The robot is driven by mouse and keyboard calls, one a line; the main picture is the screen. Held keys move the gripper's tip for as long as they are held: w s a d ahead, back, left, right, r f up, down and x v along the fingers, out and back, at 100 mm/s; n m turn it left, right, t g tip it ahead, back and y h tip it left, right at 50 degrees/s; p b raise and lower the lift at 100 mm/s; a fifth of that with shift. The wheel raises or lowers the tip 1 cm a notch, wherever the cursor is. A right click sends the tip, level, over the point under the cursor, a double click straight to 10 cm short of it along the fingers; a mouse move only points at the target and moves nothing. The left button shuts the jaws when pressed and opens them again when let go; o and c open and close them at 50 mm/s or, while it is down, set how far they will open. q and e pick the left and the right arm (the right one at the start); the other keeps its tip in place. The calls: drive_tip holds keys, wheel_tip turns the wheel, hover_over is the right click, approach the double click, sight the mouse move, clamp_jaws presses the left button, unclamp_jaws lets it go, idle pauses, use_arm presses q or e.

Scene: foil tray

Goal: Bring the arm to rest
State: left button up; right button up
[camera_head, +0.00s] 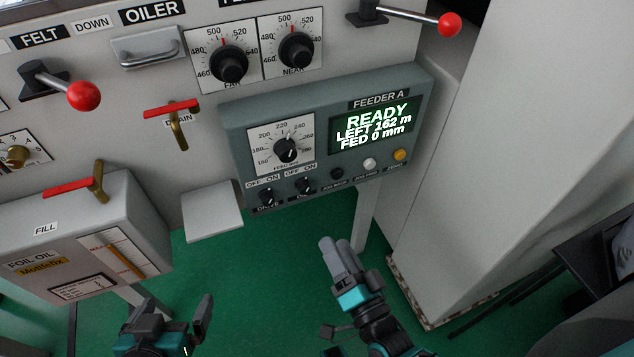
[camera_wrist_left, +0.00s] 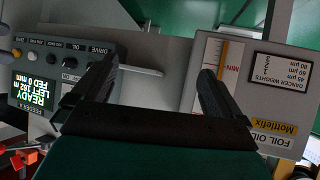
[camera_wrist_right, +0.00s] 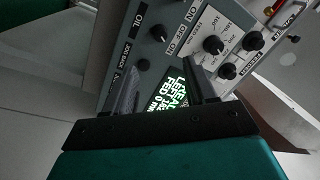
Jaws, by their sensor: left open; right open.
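My left gripper (camera_head: 176,312) is low in the head view, in front of the machine and to the right of the foil oil box. It is open and empty; the left wrist view shows bare space between its fingers (camera_wrist_left: 155,80). My right gripper (camera_head: 338,248) is below the feeder panel, pointing up towards the machine. Its fingers look close together in the head view, but the right wrist view shows them apart and empty (camera_wrist_right: 162,75). Neither gripper touches anything that I can see.
The Feeder A panel (camera_head: 235,130) reads READY, LEFT 162 m, FED 0 mm. The foil oil box (camera_head: 140,215) stands at left. Red-knobbed levers (camera_head: 83,95) and a drain valve (camera_head: 171,109) stick out from the machine. A grey column (camera_head: 470,190) stands at right. Green floor (camera_head: 250,270) is open below.

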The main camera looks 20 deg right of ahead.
use_arm(q)
drive_tip(key=s+a+r+y+p, duration=0.1)
drive_tip(key=a+r+p, duration=0.2)
drive_tip(key=p, duration=0.7)
wheel_tip(320, 180, up, 3)
drive_tip(key=shift+s+a+f, duration=0.15)
drive_tip(key=shift+s, duration=0.1)
use_arm(e)
drive_tip(key=s+d+r+n+g, duration=0.2)
drive_tip(key=r+n+g, duration=0.5)
drive_tip(key=n, duration=0.4)
drive_tip(key=shift+s+d+r+n+g, duration=0.25)
drive_tip(key=shift+s+n+g, duration=0.15)
drive_tip(key=shift+s+g, duration=0.3)
use_arm(q)
drive_tip(key=shift+s+d, duration=0.1)
drive_tip(key=shift+d, duration=0.1)
